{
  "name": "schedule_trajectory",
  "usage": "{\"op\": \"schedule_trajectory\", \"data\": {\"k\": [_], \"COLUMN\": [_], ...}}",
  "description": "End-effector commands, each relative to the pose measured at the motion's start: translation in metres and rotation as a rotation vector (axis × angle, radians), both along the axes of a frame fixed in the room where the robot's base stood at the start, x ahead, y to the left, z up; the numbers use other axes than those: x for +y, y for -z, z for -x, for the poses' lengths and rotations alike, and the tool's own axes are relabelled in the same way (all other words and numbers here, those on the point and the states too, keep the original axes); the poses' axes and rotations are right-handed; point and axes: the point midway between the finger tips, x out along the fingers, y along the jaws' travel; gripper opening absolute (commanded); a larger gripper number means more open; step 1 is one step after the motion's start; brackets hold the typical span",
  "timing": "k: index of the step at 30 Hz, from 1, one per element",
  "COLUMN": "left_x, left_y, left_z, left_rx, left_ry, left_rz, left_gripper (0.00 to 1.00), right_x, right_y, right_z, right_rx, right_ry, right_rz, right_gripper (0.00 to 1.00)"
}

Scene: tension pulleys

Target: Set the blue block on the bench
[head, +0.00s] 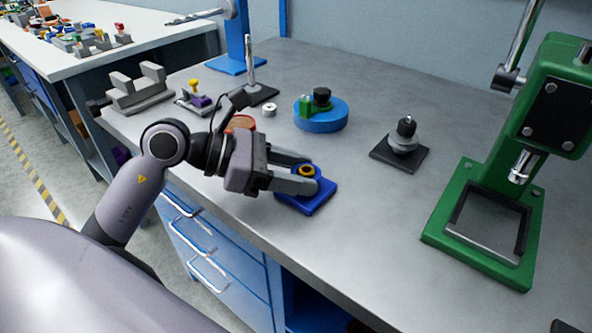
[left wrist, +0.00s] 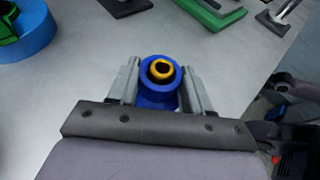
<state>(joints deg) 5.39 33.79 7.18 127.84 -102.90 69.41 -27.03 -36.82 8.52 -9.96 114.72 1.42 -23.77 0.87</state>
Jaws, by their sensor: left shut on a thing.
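The blue block (head: 318,197) has a square base and a round blue top with a yellow-orange ring in it. It is near the front edge of the grey bench (head: 372,218). My left gripper (head: 304,181) is shut on the blue block, with one finger on each side of the round part. The left wrist view shows the block (left wrist: 158,95) between the two fingers (left wrist: 160,88). The block looks upright and at or very close to the bench top; I cannot tell whether it touches.
A blue turntable (head: 322,121) with green and black parts stands behind the block. A dark square base with a grey pulley (head: 404,140) is farther right. A green press (head: 480,225) stands at the right. Bench top between block and press is clear.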

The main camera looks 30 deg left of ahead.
Motion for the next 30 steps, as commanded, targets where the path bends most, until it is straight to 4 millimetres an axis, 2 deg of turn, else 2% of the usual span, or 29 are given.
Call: {"op": "schedule_trajectory", "data": {"k": [3, 4, 6, 19, 30], "left_x": [0.000, 0.000, 0.000, 0.001, 0.043], "left_y": [0.003, 0.004, 0.002, -0.002, -0.020], "left_z": [0.000, 0.000, 0.000, 0.001, 0.032], "left_rx": [-0.004, 0.001, 0.001, 0.000, 0.001], "left_ry": [0.000, 0.000, 0.000, -0.001, -0.003], "left_rz": [0.001, -0.001, -0.001, 0.000, -0.003], "left_gripper": [0.00, 0.52, 0.74, 0.74, 0.74], "right_x": [0.000, 0.000, 0.000, 0.000, 0.000], "right_y": [0.004, 0.004, 0.003, -0.002, 0.009], "right_z": [0.000, 0.000, 0.000, -0.001, -0.001], "right_rx": [0.000, 0.000, 0.001, -0.002, 0.003], "right_ry": [0.001, 0.001, 0.001, 0.001, 0.002], "right_rz": [-0.001, -0.001, -0.001, 0.000, -0.004], "right_gripper": [0.43, 0.43, 0.43, 0.43, 0.43]}}
